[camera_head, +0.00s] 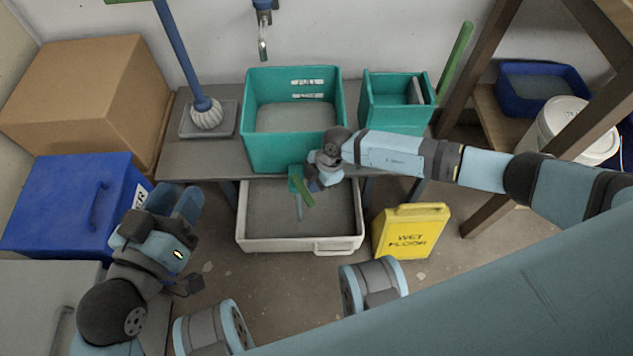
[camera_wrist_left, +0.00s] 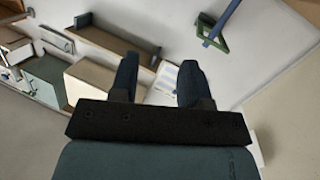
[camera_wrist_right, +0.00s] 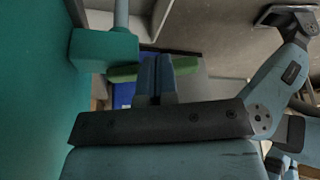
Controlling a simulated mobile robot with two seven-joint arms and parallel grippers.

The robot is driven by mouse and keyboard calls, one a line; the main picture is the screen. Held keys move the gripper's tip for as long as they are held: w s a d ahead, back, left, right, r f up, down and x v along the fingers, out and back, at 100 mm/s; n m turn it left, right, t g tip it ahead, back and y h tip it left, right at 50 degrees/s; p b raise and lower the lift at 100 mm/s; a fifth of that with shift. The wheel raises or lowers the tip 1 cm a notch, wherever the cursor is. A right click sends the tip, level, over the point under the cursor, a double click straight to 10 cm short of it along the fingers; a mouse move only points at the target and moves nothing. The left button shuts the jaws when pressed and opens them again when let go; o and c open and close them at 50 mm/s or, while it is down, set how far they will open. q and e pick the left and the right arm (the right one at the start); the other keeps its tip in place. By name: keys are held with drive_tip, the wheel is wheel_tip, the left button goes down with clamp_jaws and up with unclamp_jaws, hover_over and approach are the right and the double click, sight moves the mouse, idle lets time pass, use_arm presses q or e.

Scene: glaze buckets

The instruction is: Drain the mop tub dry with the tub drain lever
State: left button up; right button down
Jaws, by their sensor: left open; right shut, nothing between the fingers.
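The teal mop tub (camera_head: 262,150) stands on the bench with a flat grey surface inside; I cannot tell how deep it is. A teal drain fitting (camera_head: 294,178) is on its front, with a green lever (camera_head: 306,192) slanting down to the right. In the right wrist view the green lever (camera_wrist_right: 187,65) shows on both sides of my right fingers. My right gripper (camera_head: 316,186) is shut and empty at the lever; I cannot tell if it touches. My left gripper (camera_head: 183,203) is open and empty at the left, away from the tub; its fingers show apart (camera_wrist_left: 158,82).
A pale catch tray (camera_head: 350,244) with a grey surface inside lies below the fitting. A yellow wet-floor sign (camera_head: 410,230) stands right of it. A smaller teal bin (camera_head: 392,112) and mop (camera_head: 206,114) are on the bench. A blue box (camera_head: 65,205) stands left.

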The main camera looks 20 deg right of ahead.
use_arm(q)
wheel_tip(320, 180, up, 8)
drive_tip(key=n+t+p, duration=0.1)
drive_tip(key=t+p, duration=0.2)
drive_tip(key=p, duration=0.4)
use_arm(e)
drive_tip(key=m+p, duration=0.1)
drive_tip(key=s+a+m+t+p, duration=0.1)
drive_tip(key=m, duration=0.1)
drive_tip(key=shift+a+r, duration=0.3)
drive_tip(key=shift+r, duration=0.1)
drive_tip(key=shift+s+a+f+p, duration=0.15)
drive_tip(key=shift+a+f+p, duration=0.15)
drive_tip(key=shift+p, duration=0.4)
drive_tip(key=shift+f, duration=0.15)
use_arm(q)
drive_tip(key=a+f, duration=0.1)
drive_tip(key=a+f+g+y, duration=0.1)
drive_tip(key=a+f+y, duration=0.1)
drive_tip(key=f, duration=0.1)
drive_tip(key=shift+s+a+g, duration=0.3)
drive_tip(key=shift+a+g, duration=0.05)
drive_tip(key=shift+g, duration=0.05)
